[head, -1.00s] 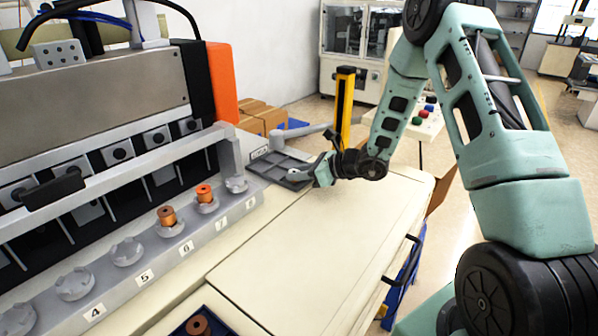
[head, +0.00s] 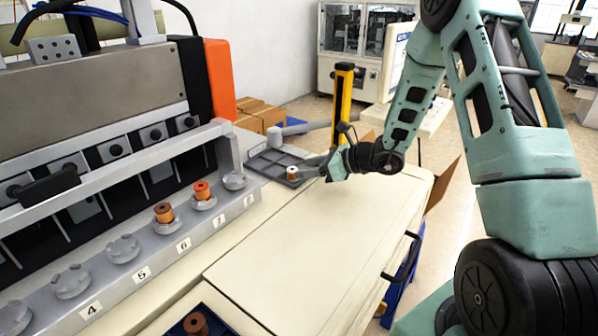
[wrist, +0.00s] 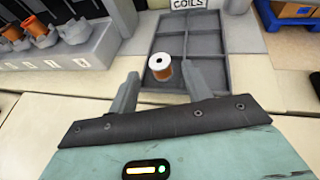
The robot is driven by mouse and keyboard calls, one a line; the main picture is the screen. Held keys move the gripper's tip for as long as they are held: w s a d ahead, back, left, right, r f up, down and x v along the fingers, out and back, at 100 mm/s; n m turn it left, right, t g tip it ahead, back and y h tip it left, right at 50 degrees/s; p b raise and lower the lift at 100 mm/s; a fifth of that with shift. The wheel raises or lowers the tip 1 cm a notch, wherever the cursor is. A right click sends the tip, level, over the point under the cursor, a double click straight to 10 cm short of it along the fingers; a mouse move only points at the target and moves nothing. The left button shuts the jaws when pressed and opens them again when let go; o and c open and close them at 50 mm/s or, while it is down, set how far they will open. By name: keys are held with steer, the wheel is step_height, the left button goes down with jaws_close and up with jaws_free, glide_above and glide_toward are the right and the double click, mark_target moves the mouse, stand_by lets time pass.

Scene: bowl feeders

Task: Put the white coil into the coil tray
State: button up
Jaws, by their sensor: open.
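The coil with a white top and orange winding (wrist: 160,68) stands upright in the near left compartment of the grey coil tray (wrist: 189,58) in the wrist view. In the head view the coil (head: 292,173) shows at the near corner of the tray (head: 262,164). My gripper (wrist: 160,80) is open, with one finger to each side of the coil and a little nearer to me. Visible gaps separate the fingers from the coil. In the head view my gripper (head: 312,168) is just right of the coil.
A numbered feeder rail (head: 150,262) on the left holds orange coils (head: 163,212) on some grey holders. A brown coil (head: 196,325) sits in a dark blue tray at the bottom. A yellow post (head: 342,105) stands behind my gripper. The cream worktop (head: 300,250) is clear.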

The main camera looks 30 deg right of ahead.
steer(key=b+v, duration=0.1)
steer(key=v, duration=0.7)
steer(key=shift+s, duration=0.1)
steer(key=s+a+r+n+g+y, duration=0.1)
steer(key=s+a+n+g, duration=0.45)
steer(key=a, duration=0.45)
steer(key=s+a+r+n+g+y, duration=0.1)
steer(key=s+a+n+g, duration=0.3)
steer(key=a+n, duration=0.5)
steer(key=s+a+n+h, duration=0.4)
steer(key=s+a+n, duration=0.1)
steer(key=s+n, duration=0.4)
steer(key=s+a+r+n+g+h, duration=0.1)
steer(key=s+a+n+h, duration=0.3)
steer(key=s+n, duration=0.5)
steer(key=n+h, duration=0.1)
steer(key=n, duration=0.3)
steer(key=shift+a, duration=0.4)
steer(key=shift+s+a+r, duration=0.1)
steer(key=shift+s, duration=0.05)
